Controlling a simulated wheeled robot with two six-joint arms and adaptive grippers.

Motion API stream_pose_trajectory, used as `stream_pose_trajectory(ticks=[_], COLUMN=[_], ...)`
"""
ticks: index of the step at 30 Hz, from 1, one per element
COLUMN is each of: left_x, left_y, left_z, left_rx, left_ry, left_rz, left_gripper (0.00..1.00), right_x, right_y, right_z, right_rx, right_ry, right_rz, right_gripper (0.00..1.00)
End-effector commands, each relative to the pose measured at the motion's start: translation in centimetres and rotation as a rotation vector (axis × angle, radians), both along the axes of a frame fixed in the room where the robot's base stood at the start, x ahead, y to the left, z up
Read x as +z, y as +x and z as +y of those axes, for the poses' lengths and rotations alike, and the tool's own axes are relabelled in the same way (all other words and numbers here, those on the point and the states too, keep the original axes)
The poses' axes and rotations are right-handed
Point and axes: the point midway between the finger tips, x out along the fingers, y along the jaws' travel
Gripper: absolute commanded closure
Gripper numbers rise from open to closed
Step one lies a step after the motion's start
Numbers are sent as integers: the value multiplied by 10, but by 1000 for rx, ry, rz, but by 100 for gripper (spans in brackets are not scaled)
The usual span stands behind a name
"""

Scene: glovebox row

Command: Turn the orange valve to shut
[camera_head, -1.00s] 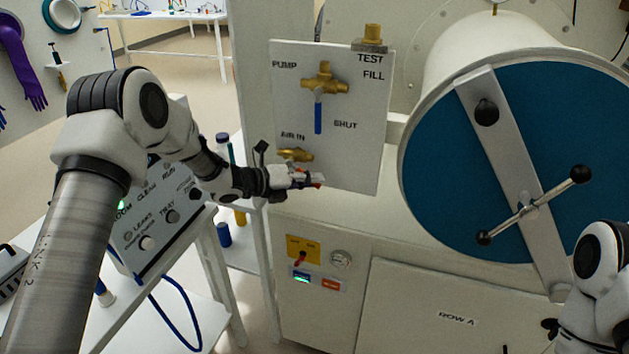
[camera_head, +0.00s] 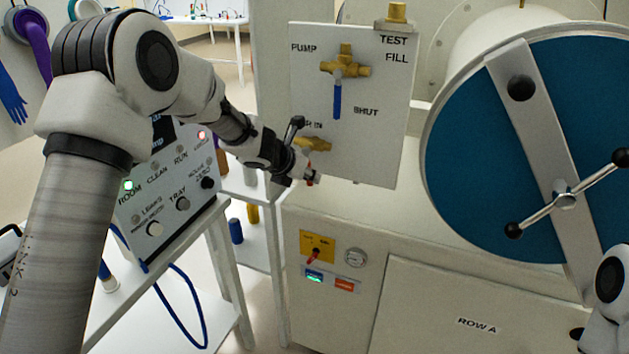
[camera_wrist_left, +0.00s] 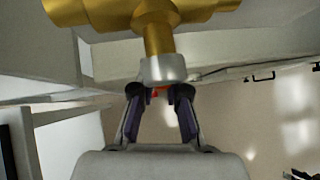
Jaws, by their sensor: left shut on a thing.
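The lower brass valve body (camera_head: 315,145) is on the white panel, by the partly covered AIR IN label. In the left wrist view the brass valve (camera_wrist_left: 158,35) has a stem and grey collar pointing toward my gripper. A small orange-red piece (camera_wrist_left: 160,93), seemingly the orange handle, shows between the fingertips. Most of it is hidden by the fingers and collar. My left gripper (camera_head: 309,178) is shut on it, just below the valve; it also shows in the left wrist view (camera_wrist_left: 160,100). My right gripper is out of view.
Above is another brass valve (camera_head: 346,66) with a blue handle (camera_head: 337,100) hanging down, left of the SHUT label. A large blue round door (camera_head: 480,130) with a bar handle stands right. A control box (camera_head: 170,190) is below my left arm.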

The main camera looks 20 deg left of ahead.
Motion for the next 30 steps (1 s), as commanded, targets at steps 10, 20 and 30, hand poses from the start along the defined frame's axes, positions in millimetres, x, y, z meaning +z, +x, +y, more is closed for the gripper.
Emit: stream_pose_trajectory(ticks=[10,20,30], left_x=[-4,-4,-3], left_y=[-2,-2,-1], left_z=[7,7,7], left_rx=[-1,-1,0], left_ry=[106,115,113], left_rz=[3,4,0], left_gripper=[100,100,60], right_x=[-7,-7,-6], right_y=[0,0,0], right_z=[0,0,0], right_rx=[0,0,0], right_ry=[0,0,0], right_rz=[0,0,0], right_gripper=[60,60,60])
